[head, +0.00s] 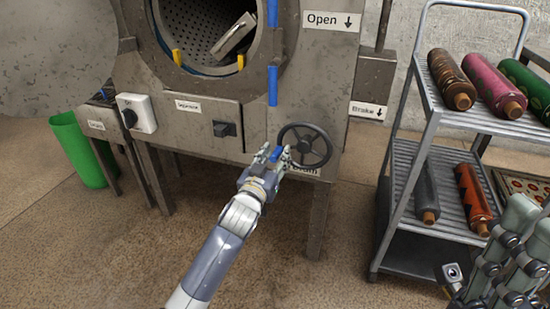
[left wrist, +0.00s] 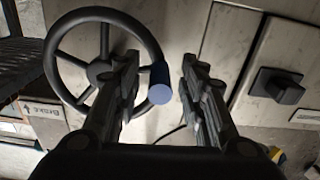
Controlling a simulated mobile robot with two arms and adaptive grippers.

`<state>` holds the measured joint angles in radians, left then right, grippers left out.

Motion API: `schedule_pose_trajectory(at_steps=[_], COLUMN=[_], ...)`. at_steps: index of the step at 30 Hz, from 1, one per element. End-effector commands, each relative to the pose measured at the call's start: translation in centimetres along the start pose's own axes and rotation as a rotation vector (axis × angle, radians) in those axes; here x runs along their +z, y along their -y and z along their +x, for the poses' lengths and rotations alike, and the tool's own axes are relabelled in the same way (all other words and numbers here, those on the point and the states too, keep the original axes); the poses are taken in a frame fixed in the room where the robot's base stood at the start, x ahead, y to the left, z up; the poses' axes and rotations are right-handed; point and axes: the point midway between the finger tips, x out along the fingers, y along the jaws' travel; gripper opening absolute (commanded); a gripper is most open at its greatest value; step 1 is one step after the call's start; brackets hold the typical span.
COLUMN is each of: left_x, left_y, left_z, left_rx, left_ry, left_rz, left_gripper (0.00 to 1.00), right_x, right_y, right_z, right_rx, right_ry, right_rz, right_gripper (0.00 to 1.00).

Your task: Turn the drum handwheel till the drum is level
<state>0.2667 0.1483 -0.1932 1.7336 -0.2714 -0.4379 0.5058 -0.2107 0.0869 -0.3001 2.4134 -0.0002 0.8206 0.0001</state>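The dark drum handwheel (head: 321,134) is on the front of the machine, right of centre in the head view. It has a blue crank knob (left wrist: 159,84), which in the head view sits at the wheel's lower left. My left gripper (head: 275,153) is at that knob. Contact is unclear. The drum (head: 205,25) is a perforated round opening, cut off at the top. My right gripper (head: 530,225) is partly visible at the right edge; its fingertip gap is unclear.
A metal cart (head: 433,122) with several rolled rugs (head: 452,78) stands to the right. A green bin (head: 77,148) is at left. A dark switch (head: 225,129) is on the panel left of the wheel. Open floor lies in front.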

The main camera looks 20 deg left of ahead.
Motion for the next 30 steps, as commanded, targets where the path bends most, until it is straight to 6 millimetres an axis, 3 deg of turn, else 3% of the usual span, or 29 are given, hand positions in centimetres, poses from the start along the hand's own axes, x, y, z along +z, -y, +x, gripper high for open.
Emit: schedule_pose_trajectory(at_steps=[3,9,20,27,30], left_x=[0.0,0.0,-0.5,-1.4,-1.8], left_y=[0.0,0.0,0.0,0.1,0.1], left_z=[0.0,0.0,0.0,0.0,-0.1], left_rx=[0.0,0.0,0.0,0.0,0.0], left_ry=[0.0,0.0,-0.001,0.001,0.001], left_rz=[0.0,0.001,0.028,0.134,0.184], left_gripper=[0.38,0.0,0.0,0.0,0.0], right_x=[0.0,0.0,-0.3,-0.5,-0.7], right_y=[0.0,0.0,0.0,-0.1,-0.1], right_z=[0.0,0.0,0.7,-0.7,0.3], right_rx=[0.0,0.0,0.001,0.032,0.031], right_ry=[0.0,-0.001,-0.008,0.08,0.073], right_rz=[0.0,0.0,0.001,0.01,0.009], right_gripper=[0.4,0.4,0.4,0.4,0.4])
